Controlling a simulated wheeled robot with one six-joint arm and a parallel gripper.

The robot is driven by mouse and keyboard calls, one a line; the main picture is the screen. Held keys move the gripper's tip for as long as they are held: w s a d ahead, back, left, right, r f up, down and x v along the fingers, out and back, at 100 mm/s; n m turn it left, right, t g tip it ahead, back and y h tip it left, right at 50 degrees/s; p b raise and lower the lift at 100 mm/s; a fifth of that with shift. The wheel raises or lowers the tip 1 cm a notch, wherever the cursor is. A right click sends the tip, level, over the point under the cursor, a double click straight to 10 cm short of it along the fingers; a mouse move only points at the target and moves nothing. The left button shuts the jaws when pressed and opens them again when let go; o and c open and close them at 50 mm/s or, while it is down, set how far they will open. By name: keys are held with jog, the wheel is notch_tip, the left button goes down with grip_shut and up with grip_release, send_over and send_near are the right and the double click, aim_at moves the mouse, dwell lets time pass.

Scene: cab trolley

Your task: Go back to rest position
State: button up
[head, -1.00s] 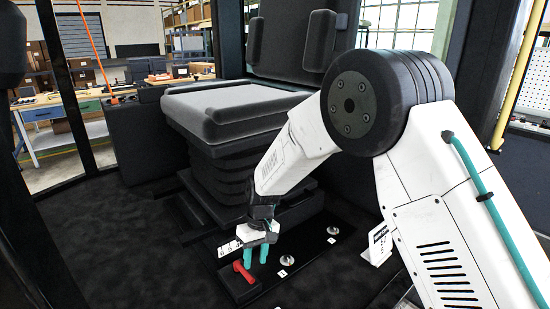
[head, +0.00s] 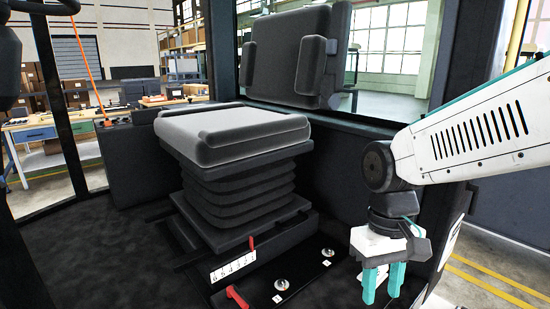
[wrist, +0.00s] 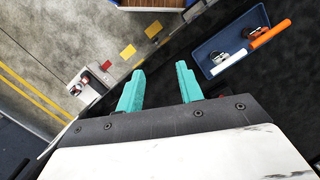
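My gripper (head: 383,284) hangs at the lower right of the head view, fingers pointing down. Its two teal fingers are apart with nothing between them. In the wrist view the gripper (wrist: 160,73) is also open and empty. The grey seat (head: 235,135) stands on a black bellows base (head: 240,185) at left of centre, apart from the gripper. A red handle (head: 237,296) shows at the bottom edge, left of the gripper, partly cut off. A white numbered scale (head: 233,267) with a small red pointer (head: 251,243) is behind it.
A dark panel with a round metal knob (head: 281,285) and a second knob (head: 327,253) lies left of the gripper. The floor left of the seat is clear.

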jog(key=s+d+r+m+t, duration=0.3)
jog(key=s+d+r, duration=0.2)
jog(key=s+d, duration=0.3)
jog(key=shift+s+d+t, duration=0.25)
jog(key=shift+s+t, duration=0.05)
jog(key=shift+s, duration=1.1)
